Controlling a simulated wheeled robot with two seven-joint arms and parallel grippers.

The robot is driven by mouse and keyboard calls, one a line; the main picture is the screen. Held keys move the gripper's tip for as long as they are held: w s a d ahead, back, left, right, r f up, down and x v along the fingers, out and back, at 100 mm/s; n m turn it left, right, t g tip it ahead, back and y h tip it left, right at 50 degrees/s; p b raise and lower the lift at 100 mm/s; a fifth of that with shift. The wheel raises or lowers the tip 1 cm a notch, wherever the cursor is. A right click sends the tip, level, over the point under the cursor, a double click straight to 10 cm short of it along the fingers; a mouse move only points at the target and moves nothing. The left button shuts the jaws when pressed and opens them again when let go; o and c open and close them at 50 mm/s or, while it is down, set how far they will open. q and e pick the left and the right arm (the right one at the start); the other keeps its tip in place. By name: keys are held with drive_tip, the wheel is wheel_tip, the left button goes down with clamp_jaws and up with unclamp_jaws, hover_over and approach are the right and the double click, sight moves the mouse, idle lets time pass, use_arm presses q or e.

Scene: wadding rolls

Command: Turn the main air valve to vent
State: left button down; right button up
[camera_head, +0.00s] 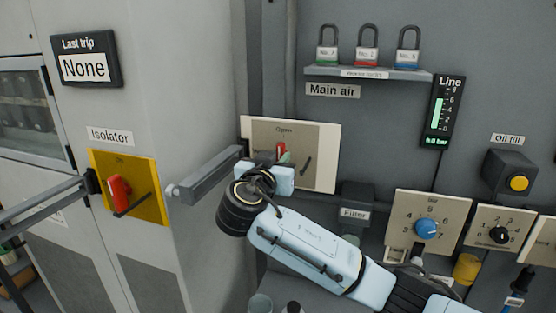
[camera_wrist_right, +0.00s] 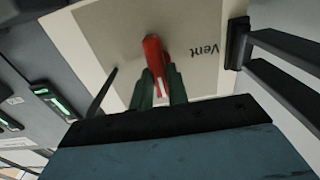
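The main air valve's pale plate (camera_head: 325,150) is on the grey wall under the "Main air" label, with "Open" printed at its top. Its red handle (camera_head: 281,149) stands nearly upright, its upper end toward "Open". My right gripper (camera_head: 284,160) is at the handle. In the right wrist view, the green fingers (camera_wrist_right: 160,85) lie on either side of the red handle (camera_wrist_right: 152,50) and look closed against it. The word "Vent" (camera_wrist_right: 205,48) shows to the right of the handle there. My left gripper is not in view.
A grey bar (camera_head: 210,173) juts out left of the valve plate. The red isolator switch (camera_head: 120,191) is on a yellow plate further left. A lock shelf (camera_head: 368,74), a green-lit line gauge (camera_head: 442,112) and a blue regulator knob (camera_head: 426,229) are to the right.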

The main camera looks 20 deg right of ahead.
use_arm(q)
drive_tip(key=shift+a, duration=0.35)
use_arm(e)
clamp_jaws()
